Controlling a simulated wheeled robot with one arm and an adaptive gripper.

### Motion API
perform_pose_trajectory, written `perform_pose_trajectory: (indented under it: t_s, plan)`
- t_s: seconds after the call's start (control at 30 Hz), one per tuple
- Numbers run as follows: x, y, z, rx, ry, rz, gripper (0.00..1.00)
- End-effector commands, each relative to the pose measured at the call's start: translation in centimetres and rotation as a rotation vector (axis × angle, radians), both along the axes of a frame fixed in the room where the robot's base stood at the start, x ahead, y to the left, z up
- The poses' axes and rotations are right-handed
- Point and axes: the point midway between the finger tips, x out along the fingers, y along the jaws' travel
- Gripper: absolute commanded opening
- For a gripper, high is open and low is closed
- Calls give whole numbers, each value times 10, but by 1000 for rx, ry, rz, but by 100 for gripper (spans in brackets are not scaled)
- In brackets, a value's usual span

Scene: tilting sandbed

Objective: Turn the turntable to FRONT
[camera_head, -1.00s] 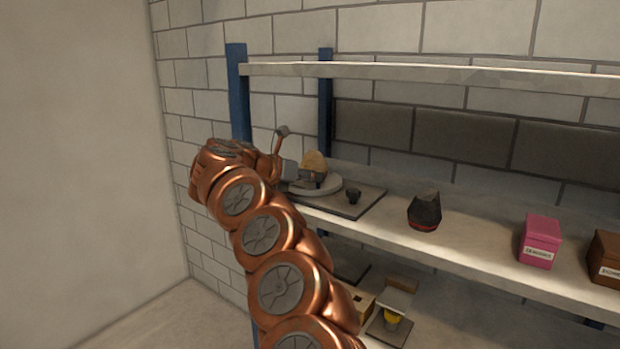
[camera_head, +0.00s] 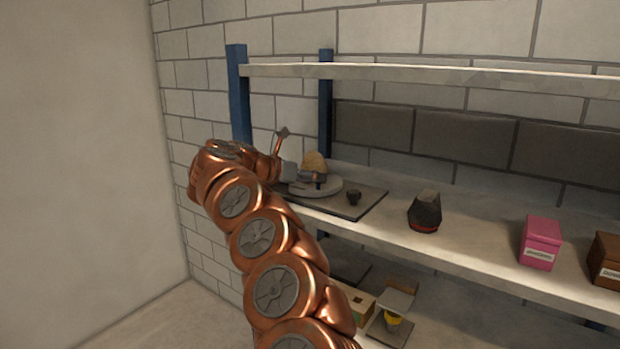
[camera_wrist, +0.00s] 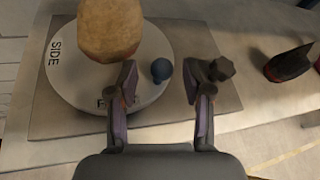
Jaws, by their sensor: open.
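The turntable is a pale round disc (camera_head: 333,187) on a dark square base plate (camera_head: 365,203) at the left end of the shelf. The wrist view shows the disc (camera_wrist: 75,72) with "SIDE" on its left rim and a partly hidden word starting with "F" near the bottom. A tan lump (camera_wrist: 110,27) stands on it. A small blue knob (camera_wrist: 161,70) is at the disc's right edge. My gripper (camera_wrist: 159,82) is open, with the blue knob between its fingers; contact is unclear. The right finger is beside a dark post (camera_wrist: 222,69) on the base plate.
A dark tapered object with a red band (camera_head: 425,211) stands right of the base plate. Pink (camera_head: 540,243) and brown (camera_head: 607,258) boxes are farther right. An upper shelf board (camera_head: 430,73) runs above, and a blue upright (camera_head: 238,95) stands behind my arm.

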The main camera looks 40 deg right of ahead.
Motion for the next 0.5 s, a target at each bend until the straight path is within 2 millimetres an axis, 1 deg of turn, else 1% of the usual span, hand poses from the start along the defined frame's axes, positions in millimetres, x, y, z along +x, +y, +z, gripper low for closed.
perform_pose_trajectory:
  t_s: [0.13,0.27,0.5]
  plan:
    - [0,2,1,1,0,0,50]
    - [0,14,5,1,-1,2,50]
    - [-2,55,22,-1,-1,3,50]
